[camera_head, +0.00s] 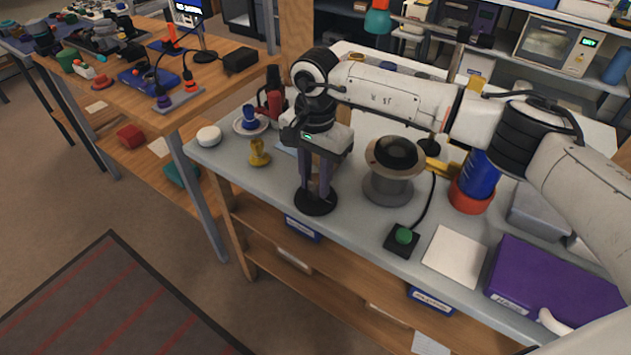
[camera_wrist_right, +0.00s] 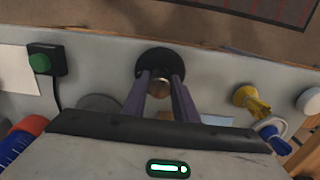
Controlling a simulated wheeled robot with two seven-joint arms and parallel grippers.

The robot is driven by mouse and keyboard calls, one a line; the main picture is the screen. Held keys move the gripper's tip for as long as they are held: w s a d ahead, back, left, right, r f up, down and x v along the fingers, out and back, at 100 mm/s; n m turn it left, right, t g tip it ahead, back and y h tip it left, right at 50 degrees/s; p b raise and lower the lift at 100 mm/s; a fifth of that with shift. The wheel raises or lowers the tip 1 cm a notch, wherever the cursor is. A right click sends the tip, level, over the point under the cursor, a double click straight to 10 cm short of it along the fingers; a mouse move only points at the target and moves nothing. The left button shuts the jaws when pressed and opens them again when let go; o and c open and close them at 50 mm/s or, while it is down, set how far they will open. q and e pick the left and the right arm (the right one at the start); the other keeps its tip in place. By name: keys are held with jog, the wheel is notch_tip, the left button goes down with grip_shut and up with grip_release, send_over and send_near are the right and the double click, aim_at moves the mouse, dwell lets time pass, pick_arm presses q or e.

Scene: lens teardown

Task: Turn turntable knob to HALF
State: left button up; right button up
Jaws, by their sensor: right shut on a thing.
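My right gripper (camera_head: 317,190) points down over the near edge of the grey bench. Its purple fingers are shut on a small brass-coloured knob (camera_wrist_right: 161,86) that stands on a round black base (camera_head: 316,204); the base also shows in the wrist view (camera_wrist_right: 160,60). I cannot read any HALF mark or the knob's angle. Just right of the gripper stands a round grey pedestal (camera_head: 389,190) with a wider tan rim and a glossy black dome on top; I cannot tell if it is the turntable. My left gripper is not in view.
A black box with a green button (camera_head: 403,236) and its cable lie to the right, beside a white sheet (camera_head: 455,256) and a purple case (camera_head: 550,285). A yellow piece (camera_head: 259,154) and a white round piece (camera_head: 209,136) stand left. A blue-and-red cylinder (camera_head: 476,182) stands behind.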

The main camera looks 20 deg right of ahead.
jog(key=shift+m+b, duration=0.3)
jog(key=shift+m, duration=0.7)
jog(key=m, duration=0.2)
jog(key=shift+w+m+b, duration=0.1)
jog(key=shift+m+b, duration=0.25)
jog(key=shift+m, duration=0.05)
jog(key=m, duration=0.2)
jog(key=shift+m, duration=0.3)
jog(key=m+b, duration=0.1)
jog(key=m, duration=0.2)
jog(key=shift+m, duration=0.3)
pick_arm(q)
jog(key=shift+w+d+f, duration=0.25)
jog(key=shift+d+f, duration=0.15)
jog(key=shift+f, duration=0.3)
pick_arm(e)
jog(key=shift+r+m, duration=0.1)
jog(key=shift+m, duration=1.8)
jog(key=o, duration=1.1)
jog(key=shift+c, duration=0.2)
